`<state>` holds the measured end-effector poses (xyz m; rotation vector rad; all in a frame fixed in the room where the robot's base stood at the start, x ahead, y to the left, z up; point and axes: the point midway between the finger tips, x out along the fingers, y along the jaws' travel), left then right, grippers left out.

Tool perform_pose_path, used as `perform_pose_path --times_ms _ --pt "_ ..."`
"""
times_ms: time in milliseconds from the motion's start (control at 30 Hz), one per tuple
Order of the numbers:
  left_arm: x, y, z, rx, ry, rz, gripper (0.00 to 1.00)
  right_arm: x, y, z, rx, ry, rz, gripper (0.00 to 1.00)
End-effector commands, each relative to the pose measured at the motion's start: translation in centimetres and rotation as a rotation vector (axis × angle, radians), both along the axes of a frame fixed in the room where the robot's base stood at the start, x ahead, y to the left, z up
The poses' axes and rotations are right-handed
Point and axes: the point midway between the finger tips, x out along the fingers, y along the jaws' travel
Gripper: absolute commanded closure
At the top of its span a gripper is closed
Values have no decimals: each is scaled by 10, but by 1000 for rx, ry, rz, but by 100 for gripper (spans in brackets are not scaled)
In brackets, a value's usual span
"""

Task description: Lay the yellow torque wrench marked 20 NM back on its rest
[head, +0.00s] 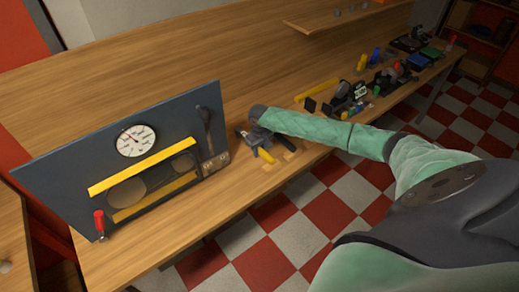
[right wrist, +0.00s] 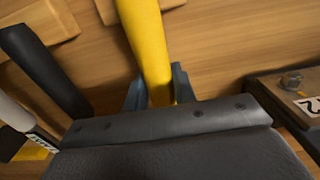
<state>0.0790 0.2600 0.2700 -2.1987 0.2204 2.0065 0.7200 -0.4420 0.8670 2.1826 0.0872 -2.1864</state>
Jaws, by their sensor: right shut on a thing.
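My right gripper (head: 256,142) is low over the workbench, right of the dark panel. In the right wrist view its fingers (right wrist: 160,90) are shut on a yellow handle (right wrist: 148,40), the yellow torque wrench, which also shows in the head view (head: 265,155). No 20 NM mark is readable on it. Pale wooden rest blocks lie by it in the head view (head: 270,166), and they show at the top of the right wrist view (right wrist: 38,22). I cannot tell whether the wrench touches them. My left gripper is not in view.
A dark panel (head: 60,165) with a gauge (head: 136,141) and yellow bars stands left. A black handle (right wrist: 45,70) lies left of the yellow one. A dark block with a bolt (right wrist: 291,82) is close on the right. Several tools crowd the bench farther right.

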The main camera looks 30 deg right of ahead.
Motion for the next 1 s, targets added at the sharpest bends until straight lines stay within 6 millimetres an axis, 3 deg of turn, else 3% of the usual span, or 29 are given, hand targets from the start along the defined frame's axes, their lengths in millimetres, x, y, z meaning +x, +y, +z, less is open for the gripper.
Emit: perform_pose_path --times_ms 300,333,433,467,767,1000 --pt "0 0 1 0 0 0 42 0 0 -1 0 -1 0 100" --pt "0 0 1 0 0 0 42 0 0 -1 0 -1 0 70" --pt "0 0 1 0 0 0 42 0 0 -1 -1 -1 0 50" --pt "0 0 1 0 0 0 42 0 0 -1 -1 -1 0 48" --pt "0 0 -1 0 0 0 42 0 0 -1 -1 0 0 48" --pt "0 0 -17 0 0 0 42 1 -1 23 -2 -3 1 48"
